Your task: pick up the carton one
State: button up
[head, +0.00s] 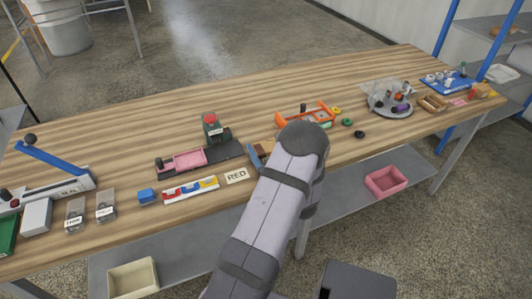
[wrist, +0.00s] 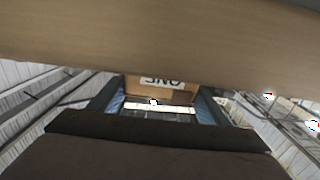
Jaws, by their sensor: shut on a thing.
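The carton (wrist: 158,93), brown with a white label that reads ONE upside down, is in the wrist view between the two blue-sided fingers of my gripper (wrist: 158,100). My gripper is shut on it. In the head view my grey arm hides most of the gripper and the carton. A small blue and brown patch shows just left of the arm at the table's front part. Whether the carton touches the table cannot be told.
A card reading RED (head: 236,176), a striped holder (head: 190,189) and a pink tray (head: 188,160) lie left of my arm. An orange frame (head: 318,116) is behind it. A round grey tray (head: 388,101) holds loose items at the right. The table's back strip is clear.

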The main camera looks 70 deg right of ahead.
aim_at(265, 146)
jog(key=shift+r, duration=0.1)
jog(key=shift+r, duration=4.9)
jog(key=shift+r, duration=0.1)
jog(key=w+a+f+n+t+y, duration=0.1)
jog(key=w+a+n+y, duration=0.3)
jog(key=w+a, duration=0.5)
jog(key=w+a+f+n+t+y, duration=0.1)
jog(key=w+a+n+y, duration=0.3)
jog(key=a, duration=1.7)
jog(key=w+a+f+n+t+y, duration=0.2)
jog(key=w+a+n+y, duration=0.2)
jog(key=w+a+y, duration=0.6)
jog(key=w+a, duration=0.5)
jog(key=shift+a, duration=0.4)
